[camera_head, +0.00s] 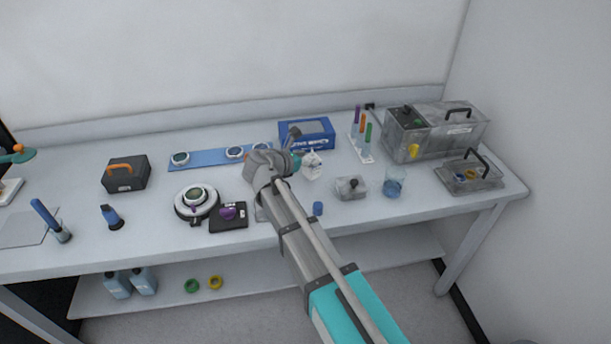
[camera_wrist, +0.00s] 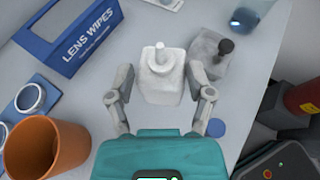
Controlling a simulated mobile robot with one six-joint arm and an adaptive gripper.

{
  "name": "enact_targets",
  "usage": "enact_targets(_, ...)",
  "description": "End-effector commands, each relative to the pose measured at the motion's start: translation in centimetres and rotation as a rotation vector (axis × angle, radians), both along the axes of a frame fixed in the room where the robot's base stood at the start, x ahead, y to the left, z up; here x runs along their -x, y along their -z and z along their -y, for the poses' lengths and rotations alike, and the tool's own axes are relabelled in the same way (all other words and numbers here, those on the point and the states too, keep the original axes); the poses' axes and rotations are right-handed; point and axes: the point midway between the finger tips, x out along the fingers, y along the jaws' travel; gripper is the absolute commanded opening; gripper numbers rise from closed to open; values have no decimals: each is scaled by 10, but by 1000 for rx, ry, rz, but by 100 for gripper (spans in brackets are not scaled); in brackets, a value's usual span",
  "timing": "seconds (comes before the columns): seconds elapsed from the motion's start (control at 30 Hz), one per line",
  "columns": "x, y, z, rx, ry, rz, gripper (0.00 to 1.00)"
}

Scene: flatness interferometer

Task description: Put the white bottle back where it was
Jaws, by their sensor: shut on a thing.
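The white bottle (camera_wrist: 162,82) has a squarish body and a narrow spout on top. It stands between the two fingers of my gripper (camera_wrist: 160,75) in the wrist view, and the gripper is shut on it. In the head view the bottle (camera_head: 313,167) shows just right of my gripper (camera_head: 297,158), in front of the blue lens wipes box. I cannot tell whether its base touches the table. A small blue cap-like piece (camera_head: 318,208) lies on the table nearer the front edge.
The lens wipes box (camera_head: 307,134) stands behind the bottle. A clear block with a dark knob (camera_head: 350,187) and a blue-tinted beaker (camera_head: 395,184) are to its right. A rack (camera_head: 361,149) of coloured tubes is behind. In the wrist view, an orange cup (camera_wrist: 45,148) is at lower left.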

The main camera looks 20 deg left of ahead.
Motion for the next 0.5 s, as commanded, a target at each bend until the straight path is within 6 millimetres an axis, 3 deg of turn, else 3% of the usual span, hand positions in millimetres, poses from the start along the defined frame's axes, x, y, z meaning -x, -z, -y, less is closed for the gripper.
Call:
enact_targets(0.03, -5, 10, -4, 0, 0, 0, 11)
enact_targets(0.2, -15, 23, -10, 0, 1, 0, 11)
enact_targets(0.5, -20, 28, -12, 0, 1, 0, 10)
